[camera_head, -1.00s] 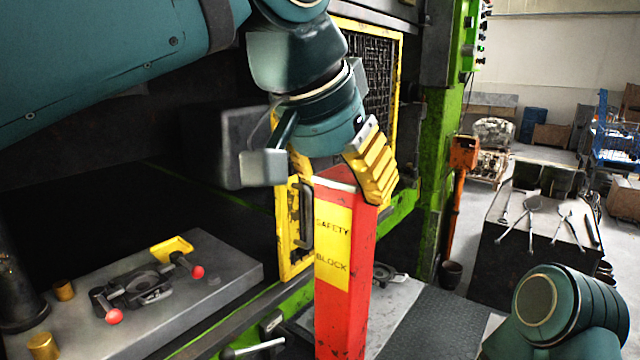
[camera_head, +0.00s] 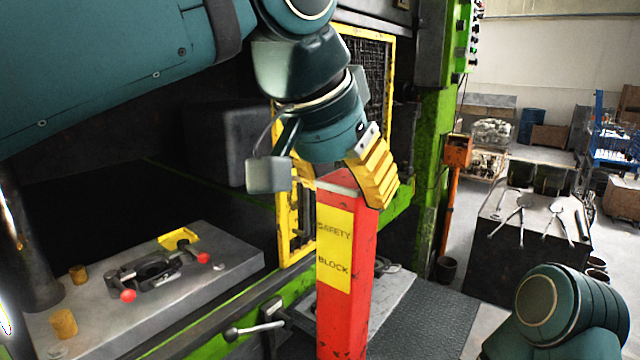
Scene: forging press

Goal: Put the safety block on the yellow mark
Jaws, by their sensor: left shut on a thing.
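The safety block (camera_head: 345,285) is a tall red post with a yellow label, upright in the middle of the view. Its lower end is cut off by the bottom edge. My left gripper (camera_head: 345,180) is shut on the top of the block, with a ridged yellow finger on its right side. A small yellow patch (camera_head: 177,237) lies on the grey press bed to the left, behind a dark fixture with red knobs. I cannot tell for sure whether it is the yellow mark. My right arm shows at the lower right; its gripper is out of view.
The grey press bed (camera_head: 225,255) holds brass pegs and a dark fixture (camera_head: 155,270). A yellow mesh gate (camera_head: 390,75) and green press frame stand behind the block. A lever (camera_head: 260,328) sticks out near its base. A dark bench with tongs (camera_head: 530,255) stands right.

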